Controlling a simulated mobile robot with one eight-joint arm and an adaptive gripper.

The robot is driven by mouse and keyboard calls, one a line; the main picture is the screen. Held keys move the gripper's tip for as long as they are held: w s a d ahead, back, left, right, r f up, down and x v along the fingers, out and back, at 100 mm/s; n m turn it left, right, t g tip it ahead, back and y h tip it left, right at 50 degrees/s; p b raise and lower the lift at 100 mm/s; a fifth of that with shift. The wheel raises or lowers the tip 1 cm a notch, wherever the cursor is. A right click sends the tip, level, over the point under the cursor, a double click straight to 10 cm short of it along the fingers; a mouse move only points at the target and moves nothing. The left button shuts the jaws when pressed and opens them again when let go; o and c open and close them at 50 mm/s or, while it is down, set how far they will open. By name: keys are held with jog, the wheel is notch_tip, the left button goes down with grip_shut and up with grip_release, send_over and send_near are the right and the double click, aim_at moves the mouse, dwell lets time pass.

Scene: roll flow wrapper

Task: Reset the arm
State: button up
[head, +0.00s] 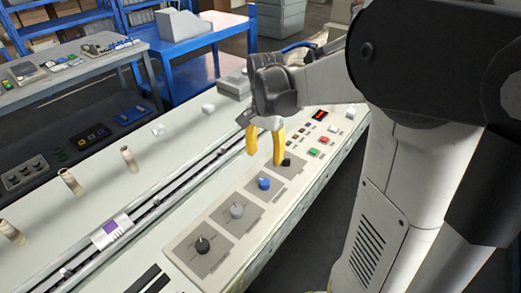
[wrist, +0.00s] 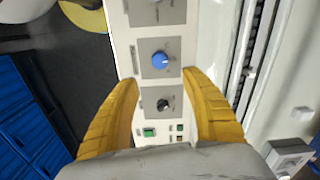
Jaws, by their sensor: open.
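My gripper (head: 265,145) has two yellow fingers and is open and empty. In the head view it hangs over the far part of the control panel, near a black knob (head: 286,162) and a blue knob (head: 264,183). In the wrist view the fingers of my gripper (wrist: 162,95) stand apart on either side of the panel. The blue knob (wrist: 161,60) and the black knob (wrist: 163,104) show between them. I cannot tell the exact height of the fingertips above the panel.
A grey knob (head: 236,211) and another black knob (head: 202,244) sit nearer on the panel. Red and green buttons (head: 314,152) lie beyond the gripper. A rail with a purple-marked carriage (head: 111,231) runs alongside. Cream posts (head: 129,158) stand at left. A grey workbench (head: 75,75) is behind.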

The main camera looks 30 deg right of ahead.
jog(key=s+a+r+n+t, duration=0.5)
jog(key=s+a+n+t, duration=0.2)
jog(key=s+a+n, duration=0.3)
jog(key=a+n, duration=0.2)
jog(key=a, duration=0.1)
jog(key=shift+s+a+r+n, duration=0.2)
jog(key=shift+s+a+n, duration=0.1)
jog(key=shift+s, duration=0.1)
dwell(0.5)
